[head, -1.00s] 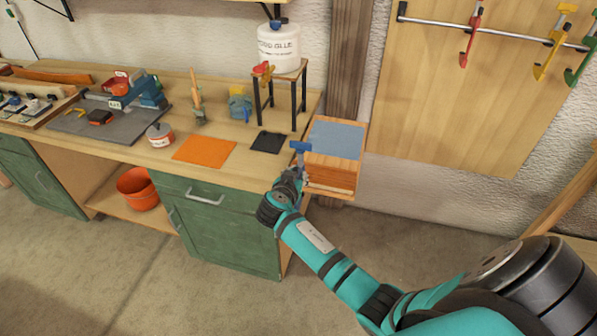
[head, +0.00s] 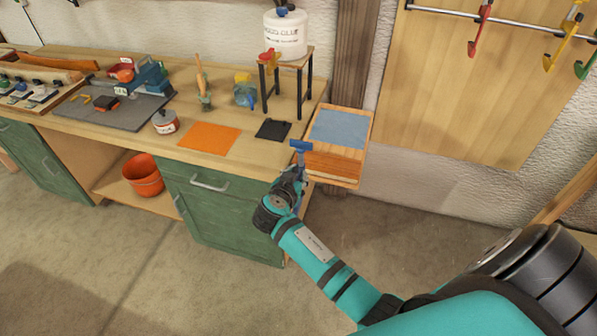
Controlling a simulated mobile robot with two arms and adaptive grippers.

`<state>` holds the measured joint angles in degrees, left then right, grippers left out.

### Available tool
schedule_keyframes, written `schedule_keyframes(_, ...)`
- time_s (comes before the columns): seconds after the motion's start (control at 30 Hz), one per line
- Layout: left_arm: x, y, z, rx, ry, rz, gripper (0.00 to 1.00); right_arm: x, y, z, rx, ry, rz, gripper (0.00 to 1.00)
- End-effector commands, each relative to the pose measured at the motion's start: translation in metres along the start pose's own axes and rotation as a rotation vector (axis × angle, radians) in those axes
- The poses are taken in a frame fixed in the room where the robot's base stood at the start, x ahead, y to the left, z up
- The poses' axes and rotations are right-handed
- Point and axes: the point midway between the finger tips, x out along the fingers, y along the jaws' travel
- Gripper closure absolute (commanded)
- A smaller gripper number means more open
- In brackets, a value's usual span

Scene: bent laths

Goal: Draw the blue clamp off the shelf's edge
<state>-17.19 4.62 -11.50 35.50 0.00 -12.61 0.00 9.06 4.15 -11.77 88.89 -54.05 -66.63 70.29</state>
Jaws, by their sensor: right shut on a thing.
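The blue clamp (head: 300,146) shows as a blue bar above my gripper, at the left edge of the wooden shelf (head: 332,165). The shelf sticks out at the right end of the workbench and has a grey-blue mat on top. My right gripper (head: 298,172) is shut on the clamp's lower part, just left of the shelf's front. The fingers and the clamp's lower jaw are mostly hidden by the wrist, and I cannot tell whether the clamp still touches the shelf. My left gripper is out of view.
A small stand with a glue bottle (head: 285,35) is on the workbench behind the clamp. An orange mat (head: 208,139) and a black mat (head: 272,130) lie nearby. Red, yellow and green clamps hang from a wall rail (head: 455,15). The floor in front is clear.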

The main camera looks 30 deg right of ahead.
Motion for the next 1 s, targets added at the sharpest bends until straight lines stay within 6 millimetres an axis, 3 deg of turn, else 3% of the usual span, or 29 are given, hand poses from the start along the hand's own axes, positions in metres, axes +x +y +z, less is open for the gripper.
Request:
schedule_keyframes(0.5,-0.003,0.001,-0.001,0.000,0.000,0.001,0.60,-0.006,0.000,-0.002,0.002,0.002,-0.001,1.00)
schedule_keyframes(1.0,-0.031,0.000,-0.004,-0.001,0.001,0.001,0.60,-0.049,0.000,-0.020,0.002,0.001,-0.001,1.00)
